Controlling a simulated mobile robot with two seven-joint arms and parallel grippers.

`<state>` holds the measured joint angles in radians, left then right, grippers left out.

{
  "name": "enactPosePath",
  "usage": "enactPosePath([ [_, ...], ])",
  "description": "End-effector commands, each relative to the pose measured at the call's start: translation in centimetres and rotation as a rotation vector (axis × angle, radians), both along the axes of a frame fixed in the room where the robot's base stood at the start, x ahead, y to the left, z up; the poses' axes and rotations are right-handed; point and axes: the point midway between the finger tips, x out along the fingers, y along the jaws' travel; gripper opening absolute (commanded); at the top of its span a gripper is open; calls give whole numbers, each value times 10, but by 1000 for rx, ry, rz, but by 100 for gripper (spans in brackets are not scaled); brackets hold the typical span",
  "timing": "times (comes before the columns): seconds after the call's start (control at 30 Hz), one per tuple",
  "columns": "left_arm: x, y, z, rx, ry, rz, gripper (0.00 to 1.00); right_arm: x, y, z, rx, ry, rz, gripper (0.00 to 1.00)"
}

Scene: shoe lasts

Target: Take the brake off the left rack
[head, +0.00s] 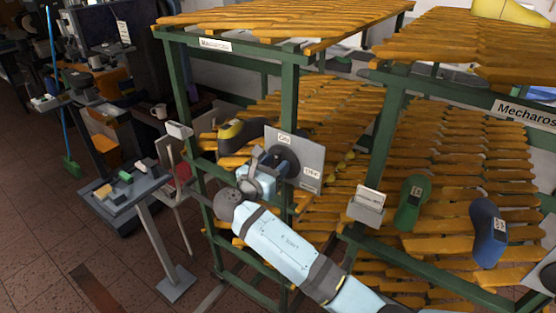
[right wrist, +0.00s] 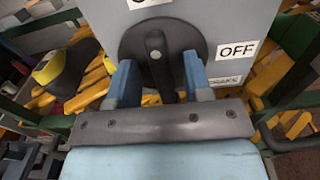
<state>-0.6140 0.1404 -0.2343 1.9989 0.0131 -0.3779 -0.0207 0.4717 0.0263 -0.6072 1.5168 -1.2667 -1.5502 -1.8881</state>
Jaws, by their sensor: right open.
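The left rack (head: 184,92) is a green frame with orange slatted shelves. Its brake (head: 310,153) is a grey panel with a round black dial and a lever; it also shows in the right wrist view (right wrist: 229,20). The dial's lever (right wrist: 155,47) stands about upright, toward the upper label, which is cut off in the wrist view. A label at the right reads OFF (right wrist: 237,50). My right gripper (right wrist: 160,78) is open, its blue fingers on either side of the lever with gaps visible. It also shows in the head view (head: 262,170). My left gripper is out of view.
A black and yellow shoe last (head: 238,134) lies on the left rack beside the panel. Green (head: 411,202) and blue (head: 488,232) lasts lie on the right rack. A card box (head: 366,206) sits on the post between the racks. A grey stand (head: 130,190) is at left.

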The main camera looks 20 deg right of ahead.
Motion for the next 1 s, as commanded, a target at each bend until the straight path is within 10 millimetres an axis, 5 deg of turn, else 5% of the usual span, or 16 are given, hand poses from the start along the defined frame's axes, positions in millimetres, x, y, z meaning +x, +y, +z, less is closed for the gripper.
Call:
enactPosePath([
  [0.47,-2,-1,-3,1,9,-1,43,10,-14,0,1,-1,0,46],
  [0.7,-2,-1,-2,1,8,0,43,10,-13,0,1,-1,0,0],
  [1.0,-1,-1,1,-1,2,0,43,10,-14,0,17,-21,0,0],
])
